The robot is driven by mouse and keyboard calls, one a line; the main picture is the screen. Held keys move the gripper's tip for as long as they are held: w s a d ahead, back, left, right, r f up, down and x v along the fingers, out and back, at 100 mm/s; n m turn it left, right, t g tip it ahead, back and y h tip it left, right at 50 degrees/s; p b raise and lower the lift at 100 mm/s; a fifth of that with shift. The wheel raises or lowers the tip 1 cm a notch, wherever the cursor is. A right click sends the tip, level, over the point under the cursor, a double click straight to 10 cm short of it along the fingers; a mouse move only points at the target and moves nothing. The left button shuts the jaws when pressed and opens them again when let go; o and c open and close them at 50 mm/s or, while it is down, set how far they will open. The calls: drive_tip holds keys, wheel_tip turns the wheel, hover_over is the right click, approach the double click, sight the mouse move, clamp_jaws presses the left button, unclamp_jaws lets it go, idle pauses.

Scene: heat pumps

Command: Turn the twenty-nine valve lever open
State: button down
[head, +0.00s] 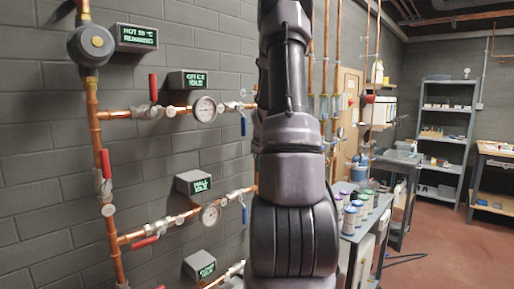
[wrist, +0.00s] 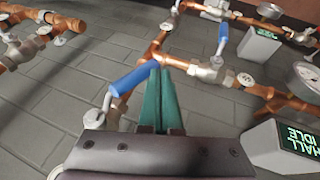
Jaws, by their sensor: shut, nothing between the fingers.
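My gripper (wrist: 160,75) shows in the wrist view with its two green fingers together and empty. A blue valve lever (wrist: 133,80) lies just left of the fingers, slanting up toward their tips. It looks very close to them, but I cannot tell whether they touch. Its valve body (wrist: 96,118) is partly hidden behind my gripper. A second blue lever (wrist: 222,38) stands farther off. No valve tag number is legible, so I cannot tell which lever is twenty-nine. In the head view my arm hides the middle, and my gripper is not visible there.
Copper pipes (head: 97,160) run along a grey block wall, with red levers (head: 105,163), gauges (head: 205,109) and small displays (head: 195,182). The wrist view shows a HALL IDLE display (wrist: 290,145) at right. A bench with cans (head: 352,222) stands right of my arm; open red floor lies beyond.

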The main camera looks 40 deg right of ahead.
drive_tip(key=shift+w+d+f, duration=0.25)
drive_tip(key=shift+d+f, duration=0.7)
drive_tip(key=shift+d, duration=0.15)
